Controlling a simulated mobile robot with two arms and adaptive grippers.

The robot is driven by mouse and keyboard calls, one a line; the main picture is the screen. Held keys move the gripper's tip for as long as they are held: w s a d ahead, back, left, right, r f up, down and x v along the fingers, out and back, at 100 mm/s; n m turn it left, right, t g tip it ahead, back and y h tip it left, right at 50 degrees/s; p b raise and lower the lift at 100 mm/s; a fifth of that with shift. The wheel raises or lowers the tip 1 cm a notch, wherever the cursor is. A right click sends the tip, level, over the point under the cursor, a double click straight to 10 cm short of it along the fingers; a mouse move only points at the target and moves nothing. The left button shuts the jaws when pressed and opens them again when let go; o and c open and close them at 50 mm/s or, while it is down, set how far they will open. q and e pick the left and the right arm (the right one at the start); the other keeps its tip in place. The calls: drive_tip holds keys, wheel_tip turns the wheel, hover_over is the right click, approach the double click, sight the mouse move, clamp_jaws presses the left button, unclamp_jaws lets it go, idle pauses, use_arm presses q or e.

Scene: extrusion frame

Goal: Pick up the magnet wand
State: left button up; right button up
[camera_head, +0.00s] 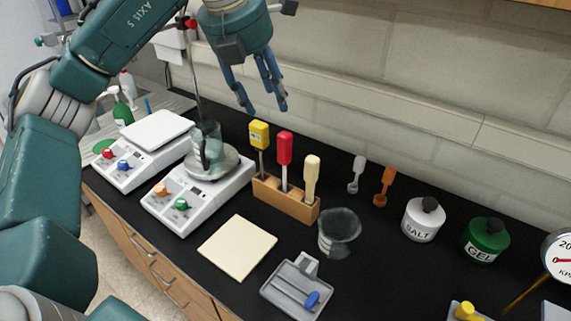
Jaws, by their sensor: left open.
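A wooden rack (290,201) stands on the black bench top and holds three upright handled tools. They are a yellow-handled tool (259,135), a red-handled tool (285,148) and a cream-handled tool (311,170). I cannot tell for certain which one is the magnet wand; the lower ends are partly hidden in the rack. My left gripper (264,103) is open and empty, fingers pointing down, above and behind the yellow-handled tool in the picture and apart from it. My right gripper is not in view.
Left of the rack, a stirrer (199,192) bears a glass beaker (208,146), beside a second white device (142,148). A clear beaker (339,232), grey tray (297,287), cream pad (237,247), salt jar (423,219) and green gel jar (485,240) stand nearby. The wall runs behind.

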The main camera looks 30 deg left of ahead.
use_arm(q)
drive_tip(key=p, duration=0.2)
approach(284, 134)
wheel_tip(284, 134, down, 3)
drive_tip(key=p+x, duration=0.1)
drive_tip(key=x, duration=0.1)
drive_tip(key=w+p+x, duration=0.1)
drive_tip(key=x, duration=0.1)
drive_tip(key=shift+w+d+f, duration=0.1)
drive_tip(key=shift+w+f, duration=0.2)
drive_tip(key=shift+f, duration=0.25)
drive_tip(key=c, duration=1.1)
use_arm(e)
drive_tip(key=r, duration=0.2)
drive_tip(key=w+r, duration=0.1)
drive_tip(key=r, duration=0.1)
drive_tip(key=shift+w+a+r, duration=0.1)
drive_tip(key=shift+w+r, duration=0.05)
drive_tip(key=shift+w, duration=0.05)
